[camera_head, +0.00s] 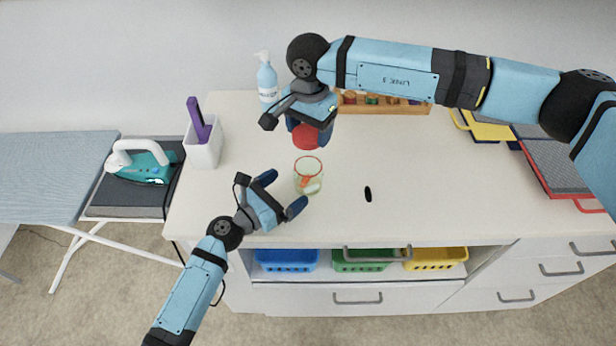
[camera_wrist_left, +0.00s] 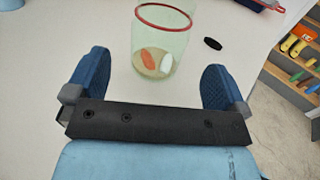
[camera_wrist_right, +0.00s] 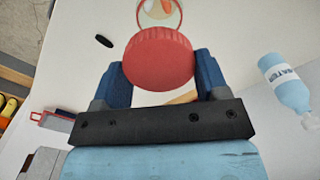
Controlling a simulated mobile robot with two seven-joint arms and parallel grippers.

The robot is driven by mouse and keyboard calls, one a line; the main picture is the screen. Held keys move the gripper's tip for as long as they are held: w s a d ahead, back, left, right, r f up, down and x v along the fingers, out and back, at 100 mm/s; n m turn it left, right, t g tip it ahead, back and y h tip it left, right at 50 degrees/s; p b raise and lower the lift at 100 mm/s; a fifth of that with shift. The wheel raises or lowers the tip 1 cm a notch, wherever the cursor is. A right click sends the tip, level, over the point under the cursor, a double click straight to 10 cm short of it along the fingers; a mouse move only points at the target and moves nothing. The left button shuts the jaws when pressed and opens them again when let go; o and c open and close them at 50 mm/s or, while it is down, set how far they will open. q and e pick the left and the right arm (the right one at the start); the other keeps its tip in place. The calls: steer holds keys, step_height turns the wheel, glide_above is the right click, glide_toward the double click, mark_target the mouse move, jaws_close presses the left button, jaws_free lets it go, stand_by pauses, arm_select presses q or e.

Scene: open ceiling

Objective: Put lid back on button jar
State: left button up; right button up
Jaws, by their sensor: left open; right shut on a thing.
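The button jar (camera_head: 308,183) is clear glass with a red rim and stands upright on the white counter. In the left wrist view the jar (camera_wrist_left: 160,45) holds an orange and a white piece. My left gripper (camera_head: 281,194) is open, its fingers on either side of the jar's near side and not closed on it. My right gripper (camera_head: 309,132) is shut on the red lid (camera_head: 305,137) and holds it behind the jar in the head view. In the right wrist view the round ribbed lid (camera_wrist_right: 158,58) sits between the fingers, with the jar (camera_wrist_right: 160,12) beyond it.
A black oval piece (camera_head: 368,194) lies on the counter right of the jar. A white holder (camera_head: 204,145) with a purple item, a water bottle (camera_head: 267,82) and a wooden rack (camera_head: 385,107) stand around. An iron (camera_head: 139,160) is at left. The counter's front edge is close to the jar.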

mark_target(308, 174)
arm_select(q)
steer(key=x, duration=0.7)
steer(key=shift+w+d+f, duration=0.1)
steer(key=shift+w+d, duration=0.1)
steer(key=c, duration=1.3)
arm_select(e)
steer(key=shift+f, duration=2.5)
